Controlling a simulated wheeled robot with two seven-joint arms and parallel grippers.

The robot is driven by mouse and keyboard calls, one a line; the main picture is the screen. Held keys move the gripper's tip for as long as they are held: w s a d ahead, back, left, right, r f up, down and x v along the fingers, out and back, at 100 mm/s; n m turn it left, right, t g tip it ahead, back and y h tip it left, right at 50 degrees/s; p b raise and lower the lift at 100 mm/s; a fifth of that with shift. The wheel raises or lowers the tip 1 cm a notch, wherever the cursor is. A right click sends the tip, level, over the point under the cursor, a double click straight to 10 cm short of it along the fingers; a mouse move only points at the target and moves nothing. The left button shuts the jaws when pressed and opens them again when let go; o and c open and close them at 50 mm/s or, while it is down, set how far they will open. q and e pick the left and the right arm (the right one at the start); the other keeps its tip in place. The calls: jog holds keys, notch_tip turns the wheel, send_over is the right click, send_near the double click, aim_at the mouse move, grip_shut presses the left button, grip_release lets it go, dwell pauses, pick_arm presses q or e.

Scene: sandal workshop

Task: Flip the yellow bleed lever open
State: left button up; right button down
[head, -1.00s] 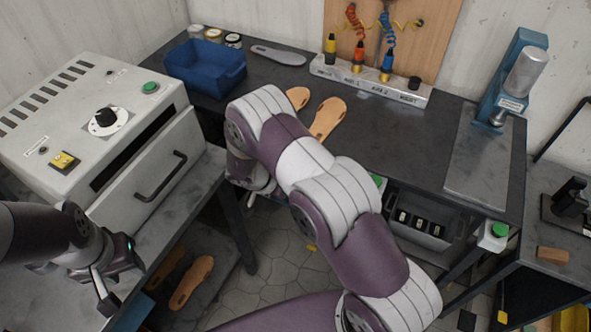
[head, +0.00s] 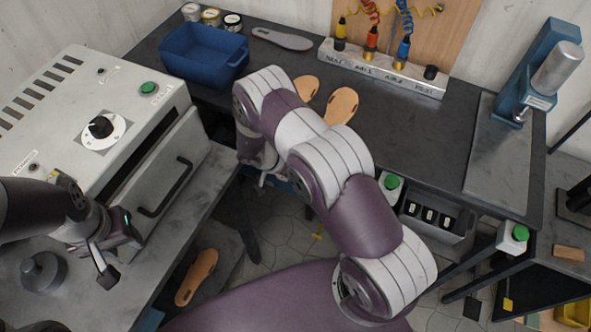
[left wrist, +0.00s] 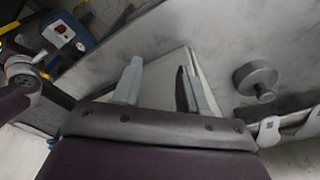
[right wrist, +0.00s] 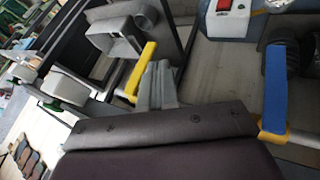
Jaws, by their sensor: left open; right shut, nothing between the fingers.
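A yellow lever (right wrist: 141,72) shows in the right wrist view as a slanting bar, just left of my right gripper's fingertips. My right gripper (right wrist: 160,72) is shut and empty; its fingers are close beside the lever, and I cannot tell whether they touch it. A blue bar with yellow ends (right wrist: 275,85) stands farther right in that view. In the head view my right arm hides its own fingers and the lever. My left gripper (left wrist: 160,88) is open and empty above the grey bench; it also shows in the head view (head: 105,265).
A white oven (head: 65,120) stands on the left bench, with a round grey weight (head: 42,270) near it. The dark workbench (head: 400,150) holds a blue bin (head: 203,58) and sandal soles (head: 342,105). A red-switch box (right wrist: 229,18) is near the right gripper.

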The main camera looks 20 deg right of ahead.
jog(key=x, duration=0.4)
jog(key=shift+d+f, duration=0.25)
jog(key=shift+d, duration=0.05)
jog(key=shift+s, duration=0.1)
